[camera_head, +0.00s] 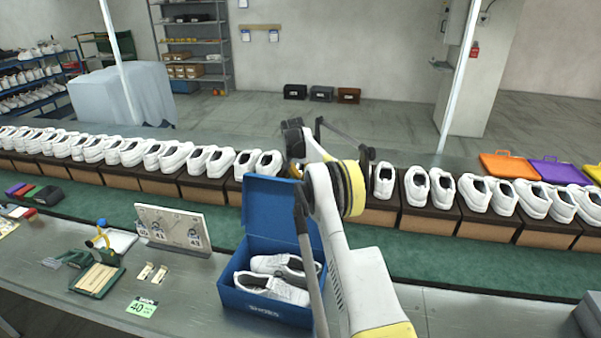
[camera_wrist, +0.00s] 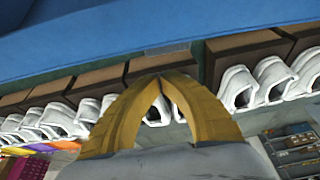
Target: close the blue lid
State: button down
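The blue shoe box (camera_head: 262,308) stands on the grey table with a pair of white shoes (camera_head: 282,278) in it. Its blue lid (camera_head: 268,208) is open and stands up at the back edge of the box. In the wrist view the lid (camera_wrist: 130,38) fills the top of the picture. My gripper (camera_wrist: 162,80) has its two yellow fingertips together, with nothing seen between them. It is beyond the lid, near its top; whether it touches the lid I cannot tell. In the head view my arm hides the fingertips and the lid's right part.
A row of white shoes on brown boxes (camera_head: 150,180) runs along the green conveyor behind the box. A sign board (camera_head: 175,228) with tags stands left of the box. A green size card (camera_head: 142,306) lies on the table. Orange and purple trays (camera_head: 508,166) are at the right.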

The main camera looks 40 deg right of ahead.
jog(key=shift+s+a+r, duration=0.3)
jog(key=shift+s+a, duration=0.25)
jog(key=shift+a, duration=0.1)
jog(key=shift+s+a+r, duration=0.3)
jog(key=shift+s+a, duration=0.2)
jog(key=shift+a, duration=0.15)
